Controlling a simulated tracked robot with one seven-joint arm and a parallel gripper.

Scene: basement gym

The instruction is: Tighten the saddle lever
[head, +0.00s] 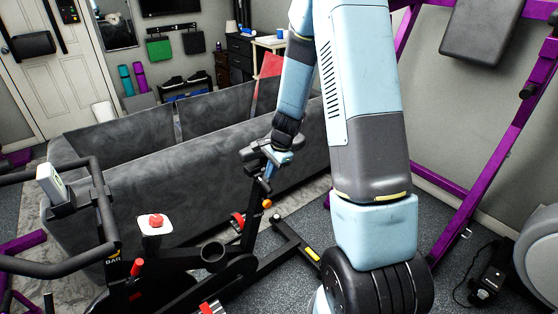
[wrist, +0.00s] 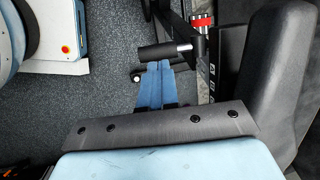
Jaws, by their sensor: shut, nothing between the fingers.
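The saddle (head: 254,152) of the exercise bike is dark and sits at the top of its post, just left of my wrist. It fills the right side of the wrist view (wrist: 272,75). The saddle lever (wrist: 158,52) is a black cylindrical grip on a silver shaft, lying crosswise beside the numbered black seat post (wrist: 213,75). My gripper (wrist: 160,64) has its blue fingers together and empty. The fingertips appear right at the lever's grip; I cannot tell whether they touch. In the head view my gripper (head: 280,158) is beside the saddle, and the lever is hard to make out.
A grey sofa (head: 130,180) stands behind the bike. A purple rack (head: 480,160) stands at the right.

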